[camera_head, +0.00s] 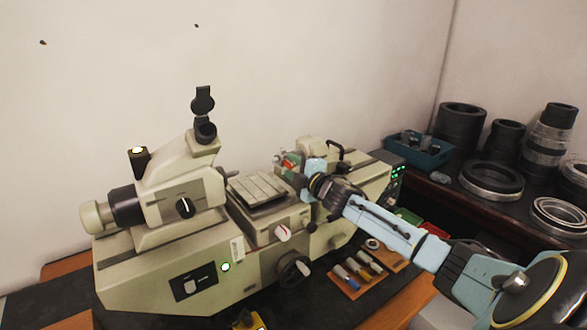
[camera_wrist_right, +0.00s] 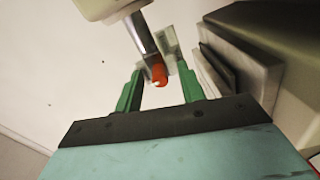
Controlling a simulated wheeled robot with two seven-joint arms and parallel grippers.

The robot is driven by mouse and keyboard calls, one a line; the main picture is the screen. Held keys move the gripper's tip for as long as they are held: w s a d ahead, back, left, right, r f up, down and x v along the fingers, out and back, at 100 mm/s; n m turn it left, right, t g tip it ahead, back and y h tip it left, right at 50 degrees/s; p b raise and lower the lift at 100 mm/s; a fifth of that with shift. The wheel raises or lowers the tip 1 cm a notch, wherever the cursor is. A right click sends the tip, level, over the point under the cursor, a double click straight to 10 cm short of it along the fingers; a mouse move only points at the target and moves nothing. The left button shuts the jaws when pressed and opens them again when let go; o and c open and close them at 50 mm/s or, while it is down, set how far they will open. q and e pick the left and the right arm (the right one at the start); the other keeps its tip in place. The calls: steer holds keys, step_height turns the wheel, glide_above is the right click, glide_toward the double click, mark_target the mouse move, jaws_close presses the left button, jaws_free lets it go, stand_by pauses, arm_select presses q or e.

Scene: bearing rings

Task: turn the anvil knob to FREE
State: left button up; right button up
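A small lever-like knob with an orange-red tip (camera_wrist_right: 158,75) sticks out of a cream housing (camera_wrist_right: 100,8) in the right wrist view. I take it for the anvil knob; no FREE marking is legible. My right gripper (camera_wrist_right: 160,82) has its green fingers apart, with the red tip between them. The right finger's grey pad looks close to the tip; I cannot tell whether it touches. In the head view my right gripper (camera_head: 289,163) is at the right part of the cream measuring machine (camera_head: 150,268), and largely hides the knob. My left gripper is not in view.
A stage with a slotted plate (camera_head: 257,188) is left of my right gripper. The eyepiece column (camera_head: 180,190) stands further left. Dark rings (camera_head: 491,180) and a blue bin (camera_head: 420,155) are on the right. Small tools (camera_head: 357,270) lie in front.

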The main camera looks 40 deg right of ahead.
steer(key=s+a+b, duration=0.1)
steer(key=s, duration=1.2)
steer(key=shift+s+a+r+b, duration=0.15)
steer(key=shift+a+b, duration=0.1)
steer(key=shift+b, duration=0.1)
